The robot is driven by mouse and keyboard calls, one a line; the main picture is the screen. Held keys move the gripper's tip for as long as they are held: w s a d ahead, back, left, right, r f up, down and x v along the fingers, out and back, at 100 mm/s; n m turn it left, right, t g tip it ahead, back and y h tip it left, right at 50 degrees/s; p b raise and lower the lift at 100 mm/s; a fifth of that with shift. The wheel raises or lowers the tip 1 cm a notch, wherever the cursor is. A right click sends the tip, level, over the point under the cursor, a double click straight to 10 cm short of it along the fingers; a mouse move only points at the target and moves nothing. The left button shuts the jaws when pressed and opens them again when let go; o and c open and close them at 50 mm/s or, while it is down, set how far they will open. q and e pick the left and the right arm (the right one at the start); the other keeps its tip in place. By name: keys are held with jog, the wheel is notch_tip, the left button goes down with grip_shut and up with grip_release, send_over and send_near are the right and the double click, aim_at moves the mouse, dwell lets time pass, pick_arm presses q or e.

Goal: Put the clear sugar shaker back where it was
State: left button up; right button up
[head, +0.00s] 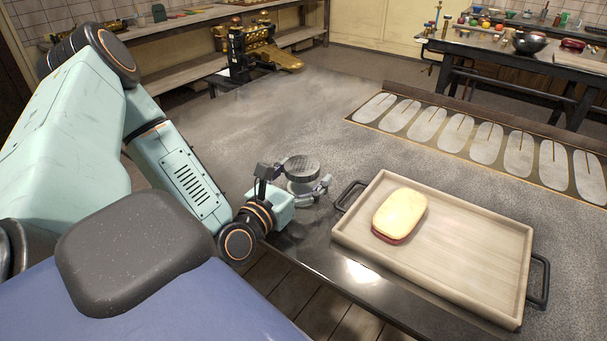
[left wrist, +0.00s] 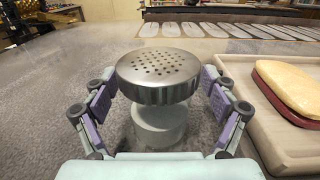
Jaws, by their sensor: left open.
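The sugar shaker (head: 301,165) stands upright on the grey table, left of the tray. In the left wrist view the shaker (left wrist: 158,75) shows a domed metal lid with many holes and a pale, see-through body below it. My left gripper (head: 309,187) is open around the shaker. In the left wrist view one finger of this gripper (left wrist: 160,100) is on each side of the shaker, with the fingers not visibly closed on it. The lower part of the shaker is partly hidden by the gripper in the head view. My right gripper is not in view.
A wooden tray (head: 465,250) with black handles holds a cream-and-red block (head: 400,214) right of the shaker. A strip of pale oval panels (head: 484,143) lies along the far table edge. A brass-coloured machine (head: 262,48) stands behind. The table left and beyond the shaker is clear.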

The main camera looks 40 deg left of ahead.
pick_arm(q)
jog(key=shift+s+r, duration=0.15)
jog(key=shift+s, duration=0.05)
jog(key=shift+r, duration=0.15)
jog(key=shift+s+p, duration=0.15)
jog(key=shift+p, duration=0.3)
jog(key=s+p, duration=0.1)
jog(key=s, duration=0.2)
jog(key=s+d, duration=0.1)
jog(key=s, duration=0.3)
jog(key=s+p, duration=0.1)
jog(key=s, duration=0.2)
jog(key=shift+s+d+p, duration=0.25)
jog(key=shift+p, duration=0.05)
jog(key=shift+s+d, duration=0.1)
jog(key=shift+s, duration=0.4)
jog(key=shift+w, duration=0.2)
